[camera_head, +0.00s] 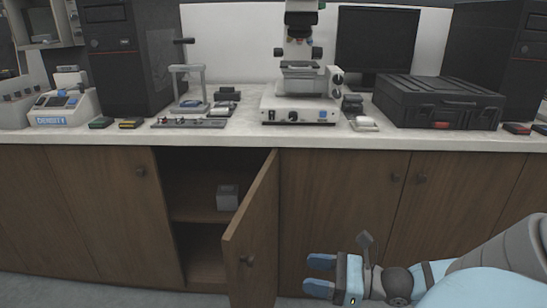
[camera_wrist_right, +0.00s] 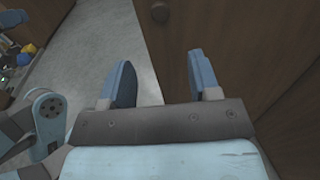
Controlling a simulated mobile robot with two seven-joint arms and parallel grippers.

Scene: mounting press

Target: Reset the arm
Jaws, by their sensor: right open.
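My right arm (camera_head: 480,285) comes in from the lower right of the head view. Its right gripper (camera_head: 320,275) is open and empty, with two blue fingers pointing left, in front of the closed cabinet doors and below the counter. In the right wrist view the two blue fingers of the gripper (camera_wrist_right: 162,82) stand apart with nothing between them, over grey floor and close to a brown door.
A cabinet door (camera_head: 252,240) stands open left of my right gripper. A small grey box (camera_head: 228,197) sits on the shelf inside. The counter (camera_head: 250,135) carries a microscope (camera_head: 300,90), a black case (camera_head: 437,100) and a monitor (camera_head: 378,40).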

